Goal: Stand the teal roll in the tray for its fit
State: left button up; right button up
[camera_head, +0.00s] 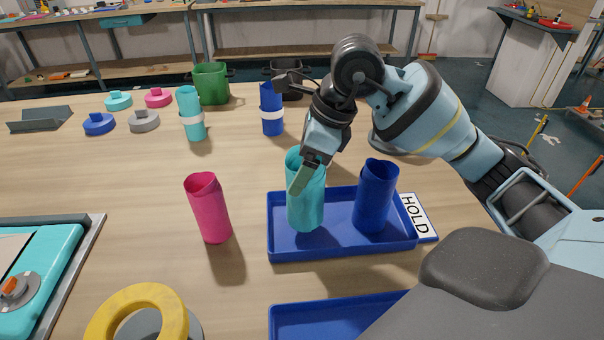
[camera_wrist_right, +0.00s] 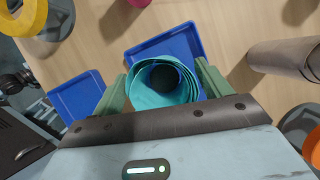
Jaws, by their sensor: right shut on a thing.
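The teal roll (camera_head: 306,207) stands upright inside the left half of the blue tray (camera_head: 345,250) that has the HOLD label. I cannot tell whether its base touches the tray floor. My right gripper (camera_head: 301,178) comes down from above and is shut on the roll's upper part. In the right wrist view the roll's open coiled end (camera_wrist_right: 160,82) sits between the two green fingers, with the tray (camera_wrist_right: 190,38) beneath. A dark blue roll (camera_head: 375,198) stands in the same tray, to the right and apart from the teal one. My left gripper is out of view.
A pink roll (camera_head: 209,210) stands left of the tray. A second blue tray (camera_head: 300,322) lies in front. Banded teal (camera_head: 193,128) and blue (camera_head: 271,121) rolls, a green bin (camera_head: 211,84) and several discs stand farther back. A yellow ring (camera_head: 103,318) is at front left.

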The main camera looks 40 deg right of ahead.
jog(key=shift+w+d+f, duration=0.15)
jog(key=shift+w+f, duration=0.05)
jog(key=shift+f, duration=0.7)
jog(key=shift+w+d+f, duration=0.1)
jog(key=shift+w+f, duration=0.05)
jog(key=shift+f, duration=0.7)
jog(key=shift+f, duration=0.15)
jog(key=o, duration=1.6)
